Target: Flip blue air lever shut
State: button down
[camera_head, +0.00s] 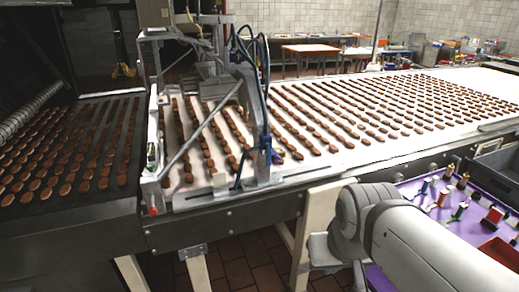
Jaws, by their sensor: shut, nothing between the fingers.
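I cannot tell for certain which part is the blue air lever. A thin blue upright piece (238,178) stands at the front of the metal frame over the belt, and a small blue-purple part (277,157) sits to its right. A small blue-handled fitting (425,186) also stands on the purple tray at the right. Whether any of these is open or shut is too small to tell. My pale grey arm reaches in from the lower right, in front of the belt's edge and beside the tray. My gripper does not show.
A metal frame (212,68) with blue hoses spans the white conveyor belt (330,163), which carries rows of brown biscuits. A dark belt (75,195) adjoins at left. The purple tray (412,190) holds several coloured fittings and a red bin (499,251). Tiled floor shows below.

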aim_at(268, 145)
jog(key=i, duration=1.4)
jog(key=u, duration=0.05)
